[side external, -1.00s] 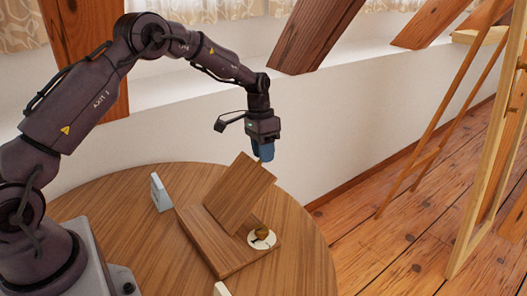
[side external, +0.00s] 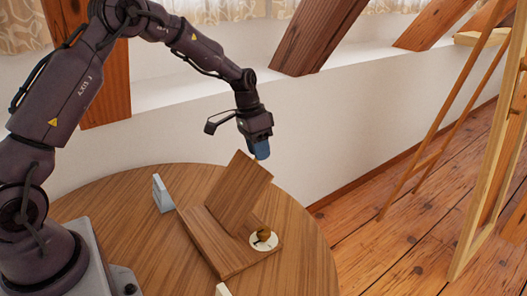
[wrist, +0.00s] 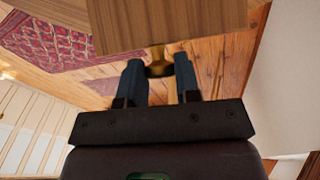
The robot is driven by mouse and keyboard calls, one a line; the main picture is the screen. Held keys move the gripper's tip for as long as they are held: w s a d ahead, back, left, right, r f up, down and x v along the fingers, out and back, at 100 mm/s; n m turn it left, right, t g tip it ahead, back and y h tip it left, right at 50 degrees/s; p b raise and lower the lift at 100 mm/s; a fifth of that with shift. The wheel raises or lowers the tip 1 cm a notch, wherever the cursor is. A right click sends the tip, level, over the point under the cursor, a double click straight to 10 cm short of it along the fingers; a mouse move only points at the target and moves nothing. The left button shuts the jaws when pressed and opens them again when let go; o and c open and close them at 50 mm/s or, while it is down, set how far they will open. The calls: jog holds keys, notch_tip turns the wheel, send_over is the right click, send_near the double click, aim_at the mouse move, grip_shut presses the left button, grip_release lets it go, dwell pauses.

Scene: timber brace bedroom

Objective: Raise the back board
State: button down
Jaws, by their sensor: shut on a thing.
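The back board (side external: 238,192) is a brown wooden panel, tilted up from a wooden base board (side external: 228,255) on the round table. In the wrist view, the back board (wrist: 170,22) fills the top middle. My gripper (side external: 262,155) is at the board's upper edge, its blue fingers partly behind the board in the side view. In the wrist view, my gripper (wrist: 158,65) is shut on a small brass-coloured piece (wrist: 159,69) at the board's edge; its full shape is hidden. A white disc (side external: 257,245) with a brownish-gold knob (side external: 264,233) sits on the base board's right part.
The round wooden table (side external: 110,205) has bare room left of the boards. A small pale upright block (side external: 162,193) stands behind left, and a white piece (side external: 222,289) shows at the front. A pale wall (side external: 370,120) lies behind; a wooden easel-like frame (side external: 490,150) stands right.

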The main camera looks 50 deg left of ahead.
jog(key=s+r+t, duration=0.3)
jog(key=s+r, duration=0.1)
jog(key=s, duration=0.6)
jog(key=shift+s+r, duration=0.25)
jog(key=shift+r, duration=0.05)
dwell(0.7)
jog(key=c, duration=0.8)
grip_release()
jog(key=v, duration=1.3)
jog(key=shift+s+f, duration=0.1)
